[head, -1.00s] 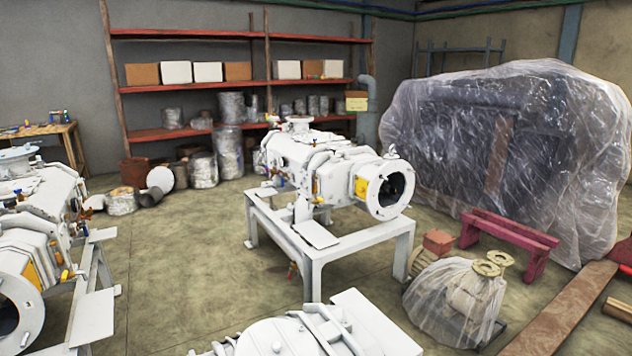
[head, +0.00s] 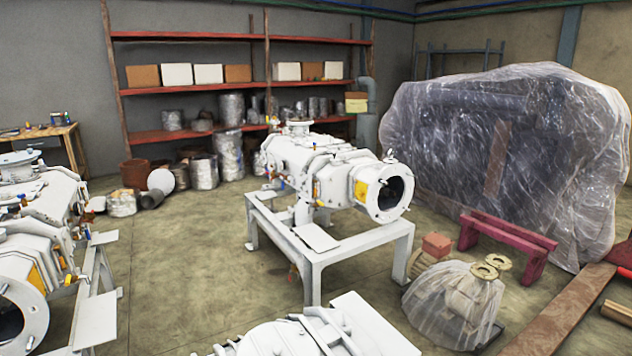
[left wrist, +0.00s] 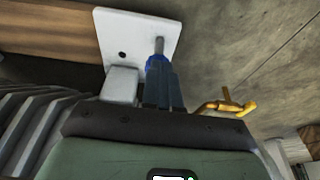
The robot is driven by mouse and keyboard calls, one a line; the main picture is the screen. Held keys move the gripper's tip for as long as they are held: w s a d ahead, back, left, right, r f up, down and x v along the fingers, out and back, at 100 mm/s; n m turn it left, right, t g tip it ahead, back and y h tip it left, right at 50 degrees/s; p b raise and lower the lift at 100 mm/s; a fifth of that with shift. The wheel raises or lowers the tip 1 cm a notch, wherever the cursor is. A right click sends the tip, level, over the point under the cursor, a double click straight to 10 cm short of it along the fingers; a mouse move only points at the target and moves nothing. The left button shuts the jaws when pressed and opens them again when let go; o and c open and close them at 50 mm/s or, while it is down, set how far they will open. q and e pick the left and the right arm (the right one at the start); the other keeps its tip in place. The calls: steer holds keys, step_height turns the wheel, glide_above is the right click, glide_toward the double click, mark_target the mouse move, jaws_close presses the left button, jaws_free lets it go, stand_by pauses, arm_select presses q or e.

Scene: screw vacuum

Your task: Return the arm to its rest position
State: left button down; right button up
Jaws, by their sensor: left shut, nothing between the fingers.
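In the left wrist view my left gripper (left wrist: 161,84) shows as dark narrow fingers pressed together, with nothing held between them. A short grey pin with a blue collar (left wrist: 156,62) appears at the fingertips; I cannot tell whether they touch. Behind it is a white plate (left wrist: 130,32) with a dark hole. A yellow valve handle (left wrist: 226,105) is just right of the fingers. Neither gripper shows in the head view. There, a white screw vacuum pump (head: 335,172) rests on a white steel frame (head: 345,255) in the middle.
A second white pump (head: 40,225) stands at the left edge, and part of another (head: 290,338) shows at the bottom. Plastic-wrapped equipment (head: 500,150), a red bench (head: 508,245) and a wrapped bundle (head: 455,305) occupy the right. Shelves (head: 240,85) line the back wall. Bare floor (head: 180,260) lies between pumps.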

arm_select(q)
steer(key=shift+r+p, duration=0.55)
steer(key=shift+r, duration=0.6)
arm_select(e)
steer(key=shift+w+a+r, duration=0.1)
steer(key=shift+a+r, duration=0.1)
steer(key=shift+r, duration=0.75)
arm_select(q)
steer(key=shift+r, duration=0.1)
